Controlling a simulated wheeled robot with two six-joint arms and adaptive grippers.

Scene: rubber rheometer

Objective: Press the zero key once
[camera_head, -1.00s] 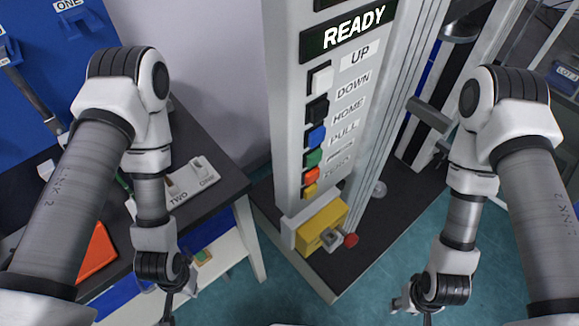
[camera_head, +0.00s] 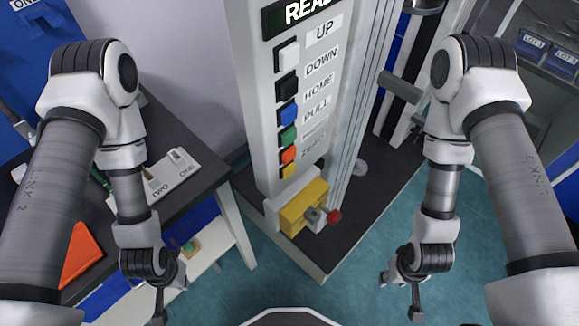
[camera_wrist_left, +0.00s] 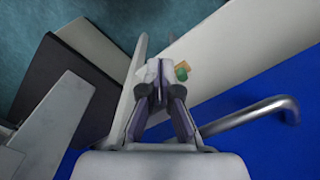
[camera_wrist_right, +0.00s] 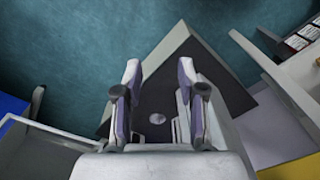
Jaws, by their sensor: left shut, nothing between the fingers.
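The instrument column stands in the middle of the head view with a vertical row of coloured keys. The yellow key (camera_head: 289,170) is the lowest, and the ZERO label (camera_head: 313,145) is the lowest label, angled up to its right. An orange key (camera_head: 289,154) sits just above it. My left gripper (camera_head: 168,300) hangs low at the left, well away from the keys; in the left wrist view its fingers (camera_wrist_left: 160,75) are together and empty. My right gripper (camera_head: 400,293) hangs low at the right, away from the column; its fingers (camera_wrist_right: 160,72) are apart and empty.
A dark table (camera_head: 205,165) with a white ONE/TWO plate (camera_head: 165,180) is at the left. Teal floor lies in front.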

